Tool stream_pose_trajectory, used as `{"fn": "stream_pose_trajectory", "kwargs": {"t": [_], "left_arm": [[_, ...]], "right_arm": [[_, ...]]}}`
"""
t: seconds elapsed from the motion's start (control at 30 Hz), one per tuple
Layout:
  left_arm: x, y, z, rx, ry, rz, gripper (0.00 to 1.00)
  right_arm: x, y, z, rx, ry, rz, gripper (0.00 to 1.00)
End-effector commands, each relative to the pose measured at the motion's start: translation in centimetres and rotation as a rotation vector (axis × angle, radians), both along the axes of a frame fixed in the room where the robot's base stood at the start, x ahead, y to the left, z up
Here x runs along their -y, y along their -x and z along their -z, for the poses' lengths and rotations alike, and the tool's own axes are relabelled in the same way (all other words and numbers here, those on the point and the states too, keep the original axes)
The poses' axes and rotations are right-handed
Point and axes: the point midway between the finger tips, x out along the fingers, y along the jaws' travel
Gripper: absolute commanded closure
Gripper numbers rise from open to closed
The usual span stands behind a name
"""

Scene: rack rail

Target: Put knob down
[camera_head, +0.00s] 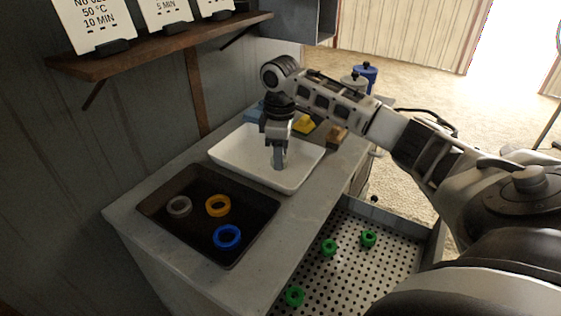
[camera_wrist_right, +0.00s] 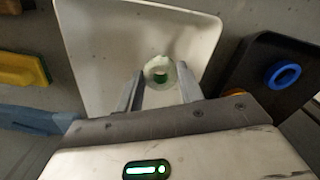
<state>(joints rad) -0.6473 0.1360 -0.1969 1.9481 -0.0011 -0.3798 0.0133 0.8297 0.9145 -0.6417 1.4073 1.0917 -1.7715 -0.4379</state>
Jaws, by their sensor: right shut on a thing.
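My right gripper (camera_head: 279,160) reaches down over the white tray (camera_head: 232,158) on the counter. In the wrist view the gripper (camera_wrist_right: 158,88) is shut on a small pale, round knob (camera_wrist_right: 157,70) with a green centre. The knob sits between the fingertips, with the white tray (camera_wrist_right: 90,40) behind it. In the head view the fingers hide most of the knob, and whether it touches the tray floor I cannot tell. My left gripper is not in view.
A dark tray (camera_head: 152,204) beside the white one holds a grey ring (camera_head: 179,213), an orange ring (camera_head: 218,213) and a blue ring (camera_head: 227,245). A perforated drawer (camera_head: 340,280) below holds green parts (camera_head: 329,247). A yellow block (camera_head: 304,124) lies behind. A shelf (camera_head: 160,48) with cards hangs above.

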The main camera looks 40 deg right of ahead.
Motion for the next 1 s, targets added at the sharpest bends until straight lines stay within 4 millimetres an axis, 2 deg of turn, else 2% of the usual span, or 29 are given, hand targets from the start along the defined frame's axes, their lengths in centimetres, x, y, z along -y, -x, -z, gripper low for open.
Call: {"fn": "stream_pose_trajectory", "kwargs": {"t": [0.1,0.2,0.6,0.63,0.7,1.0], "left_arm": [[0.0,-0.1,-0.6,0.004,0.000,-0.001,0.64],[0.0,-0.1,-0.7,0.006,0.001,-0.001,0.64],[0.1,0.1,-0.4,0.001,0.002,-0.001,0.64],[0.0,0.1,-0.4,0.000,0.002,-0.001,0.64],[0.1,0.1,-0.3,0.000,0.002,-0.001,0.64],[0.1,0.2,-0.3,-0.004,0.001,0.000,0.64]], "right_arm": [[0.0,0.1,1.8,-0.006,-0.001,0.000,0.86],[0.0,0.1,2.8,-0.002,-0.001,-0.001,0.86],[0.0,0.1,3.4,-0.002,-0.001,0.000,0.86],[0.0,0.1,3.3,-0.001,0.000,0.000,0.55],[0.0,0.1,3.3,-0.001,0.000,0.000,0.41],[0.0,0.0,3.1,0.000,0.000,0.000,0.41]]}}
